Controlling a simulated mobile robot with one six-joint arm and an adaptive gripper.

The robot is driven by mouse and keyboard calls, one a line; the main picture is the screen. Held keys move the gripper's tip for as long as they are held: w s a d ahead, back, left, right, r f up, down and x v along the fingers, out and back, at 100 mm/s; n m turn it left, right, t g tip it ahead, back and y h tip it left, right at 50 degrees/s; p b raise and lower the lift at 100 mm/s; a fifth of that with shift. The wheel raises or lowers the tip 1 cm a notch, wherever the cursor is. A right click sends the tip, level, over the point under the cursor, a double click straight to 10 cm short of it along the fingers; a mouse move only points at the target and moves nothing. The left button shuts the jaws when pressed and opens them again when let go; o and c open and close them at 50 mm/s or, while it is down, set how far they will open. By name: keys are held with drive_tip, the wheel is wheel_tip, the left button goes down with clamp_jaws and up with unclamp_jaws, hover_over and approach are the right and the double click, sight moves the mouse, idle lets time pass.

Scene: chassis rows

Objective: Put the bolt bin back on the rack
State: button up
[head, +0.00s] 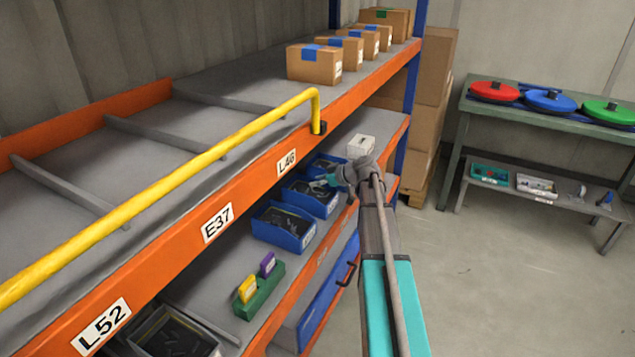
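Three blue bins with dark contents stand in a row on the rack's middle shelf: a near one (292,238), a middle one (322,210) and a far one (318,162). I cannot tell which, if any, is the bolt bin. A grey bin (215,350) with dark contents shows at the lower left, partly hidden by the orange beam. My arm reaches in from the lower right.
The rack's orange upper beam (255,182) and a yellow rail (160,205) run above the bins. A green holder (258,298) with yellow and purple pieces stands nearer. The floor (480,270) at right is clear before a green bench (545,115).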

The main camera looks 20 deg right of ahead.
drive_tip(key=shift+r, duration=0.1)
idle(0.3)
drive_tip(key=shift+s+d+r+p, duration=0.3)
drive_tip(key=shift+s+r+p, duration=0.05)
drive_tip(key=shift+p, duration=0.1)
drive_tip(key=p+v, duration=0.5)
drive_tip(key=v, duration=0.6)
drive_tip(key=shift+f, duration=0.15)
idle(0.3)
